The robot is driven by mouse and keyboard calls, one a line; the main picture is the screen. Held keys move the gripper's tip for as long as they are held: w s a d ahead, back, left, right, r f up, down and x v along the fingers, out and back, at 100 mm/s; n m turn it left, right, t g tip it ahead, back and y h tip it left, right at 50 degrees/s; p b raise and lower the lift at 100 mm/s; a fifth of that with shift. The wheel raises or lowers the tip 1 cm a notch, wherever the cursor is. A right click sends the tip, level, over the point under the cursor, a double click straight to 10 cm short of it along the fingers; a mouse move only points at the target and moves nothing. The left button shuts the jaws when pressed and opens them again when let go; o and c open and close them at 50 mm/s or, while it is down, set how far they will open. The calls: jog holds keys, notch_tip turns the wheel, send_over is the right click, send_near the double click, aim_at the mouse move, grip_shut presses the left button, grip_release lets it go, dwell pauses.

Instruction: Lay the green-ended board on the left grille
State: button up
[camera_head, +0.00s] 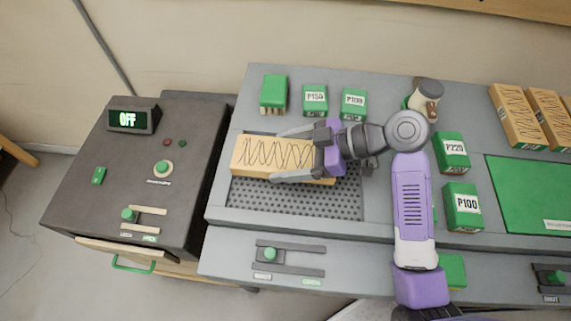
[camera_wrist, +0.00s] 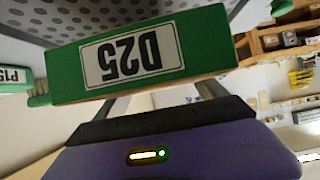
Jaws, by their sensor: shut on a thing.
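The board (camera_head: 265,153) is pale wood with dark scribbled lines on its top in the head view. Its green end (camera_wrist: 140,60), labelled D25, faces my wrist camera. My gripper (camera_head: 279,155) is shut on the board from its right end, one finger along each long side. The board lies crosswise over the back part of the left grille (camera_head: 310,198), a dark perforated plate, whose front part is uncovered. The grille also shows in the wrist view (camera_wrist: 120,17) beyond the board. I cannot tell whether the board touches it.
Green blocks, including P150 (camera_head: 315,98) and P100 (camera_head: 462,205), stand behind and right of the grille. A dark machine (camera_head: 135,175) reading OFF stands left. A slider (camera_head: 288,262) is on the bench front. More scribbled boards (camera_head: 517,115) lie right, behind a green mat (camera_head: 530,190).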

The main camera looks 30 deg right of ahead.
aim_at(285, 166)
jog(key=shift+f, duration=2.1)
jog(key=shift+f+b, duration=0.2)
jog(key=shift+b, duration=0.1)
jog(key=o, duration=1.6)
jog(key=shift+o, duration=0.2)
jog(key=shift+r, duration=0.25)
jog(key=v, duration=1.2)
jog(key=shift+d+f, duration=0.1)
